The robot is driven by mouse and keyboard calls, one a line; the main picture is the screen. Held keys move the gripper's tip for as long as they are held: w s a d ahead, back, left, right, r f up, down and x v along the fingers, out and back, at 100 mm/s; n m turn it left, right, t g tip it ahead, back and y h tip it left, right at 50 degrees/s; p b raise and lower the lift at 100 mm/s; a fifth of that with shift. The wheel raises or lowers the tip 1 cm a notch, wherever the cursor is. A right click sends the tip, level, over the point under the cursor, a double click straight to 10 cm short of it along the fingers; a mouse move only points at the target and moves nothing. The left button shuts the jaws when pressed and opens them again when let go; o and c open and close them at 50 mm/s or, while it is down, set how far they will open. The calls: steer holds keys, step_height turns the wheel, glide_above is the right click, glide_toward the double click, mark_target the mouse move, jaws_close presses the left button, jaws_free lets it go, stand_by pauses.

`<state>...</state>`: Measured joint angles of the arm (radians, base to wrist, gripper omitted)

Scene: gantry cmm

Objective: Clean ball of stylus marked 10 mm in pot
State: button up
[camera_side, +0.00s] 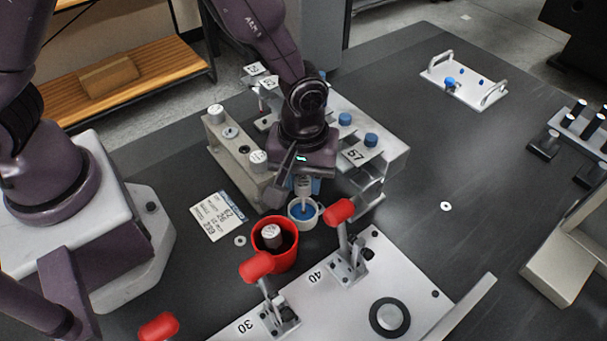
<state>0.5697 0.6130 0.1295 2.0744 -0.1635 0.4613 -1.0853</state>
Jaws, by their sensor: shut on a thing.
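My gripper (300,182) is shut on a pale upright stylus (303,186), near the middle of the view. Its marking is too small to read. A small white round pot (316,216) with a blue inside stands directly below. The thin lower end of the stylus points down to the blue inside; I cannot tell whether its ball touches it. A grey rack (229,163) to the left holds light-topped cylindrical pieces (216,113), one of them close to my gripper (258,160). Their markings are not readable.
A red cup (285,262) with a white-topped piece in it stands close in front of the pot. Red-handled clamps (340,211) on a white plate (335,310) are nearby. A metal block (390,150) marked 57 is at the right. A printed card (217,216) lies left. Right of centre is mostly clear.

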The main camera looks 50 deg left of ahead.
steer(key=m, duration=0.5)
steer(key=shift+s+f+m, duration=0.1)
steer(key=shift+s+m, duration=0.05)
steer(key=shift+m, duration=0.25)
steer(key=m, duration=0.5)
steer(key=n, duration=0.4)
steer(key=shift+n, duration=0.3)
steer(key=n, duration=0.6)
steer(key=shift+n, duration=0.4)
